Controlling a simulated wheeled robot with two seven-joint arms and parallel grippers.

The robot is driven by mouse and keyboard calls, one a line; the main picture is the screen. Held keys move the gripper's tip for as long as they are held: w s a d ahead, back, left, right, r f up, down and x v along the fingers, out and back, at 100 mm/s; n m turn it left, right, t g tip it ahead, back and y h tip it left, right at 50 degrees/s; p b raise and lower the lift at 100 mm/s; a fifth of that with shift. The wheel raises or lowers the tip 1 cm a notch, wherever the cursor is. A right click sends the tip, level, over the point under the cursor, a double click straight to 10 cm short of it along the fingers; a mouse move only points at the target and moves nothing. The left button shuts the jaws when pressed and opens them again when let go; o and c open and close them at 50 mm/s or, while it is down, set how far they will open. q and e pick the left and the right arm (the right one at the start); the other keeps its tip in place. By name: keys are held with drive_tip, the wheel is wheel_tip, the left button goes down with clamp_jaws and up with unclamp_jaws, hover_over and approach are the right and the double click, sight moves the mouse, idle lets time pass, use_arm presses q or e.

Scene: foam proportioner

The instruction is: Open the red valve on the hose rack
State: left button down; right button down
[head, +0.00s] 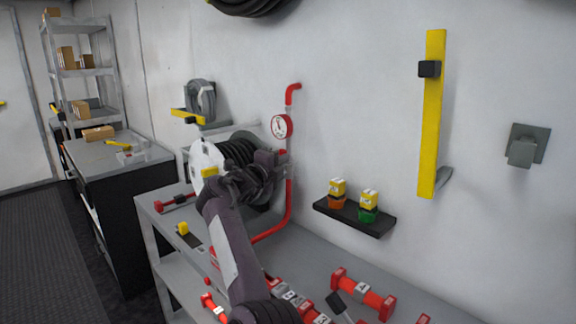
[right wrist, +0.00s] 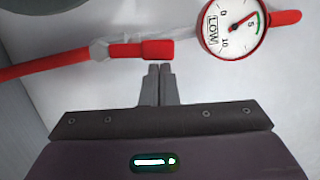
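The red valve shows in the right wrist view as a short red handle (right wrist: 143,50) on a grey fitting, just below and left of the gauge. My right gripper (right wrist: 160,70) has its two fingers together, with their tips just below the right end of the red handle. I cannot tell if they touch it. In the head view my right gripper (head: 281,157) is at the red pipe (head: 289,200) under the gauge and hides the valve there. The hose rack's reel (head: 207,160) is behind my right gripper and wrist. My left gripper is not in view.
A round gauge (head: 281,126) sits on the pipe above. The grey bench (head: 310,255) below holds several red fittings, such as one at the right (head: 362,294). A black wall shelf (head: 355,217) with two small bottles stands to the right. A yellow bar (head: 432,115) is on the wall.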

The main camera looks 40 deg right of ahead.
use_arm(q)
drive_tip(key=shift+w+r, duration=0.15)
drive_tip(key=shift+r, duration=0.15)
use_arm(e)
drive_tip(key=shift+w+a+r+n, duration=0.15)
drive_tip(key=shift+w+n, duration=0.3)
drive_tip(key=shift+n, duration=0.35)
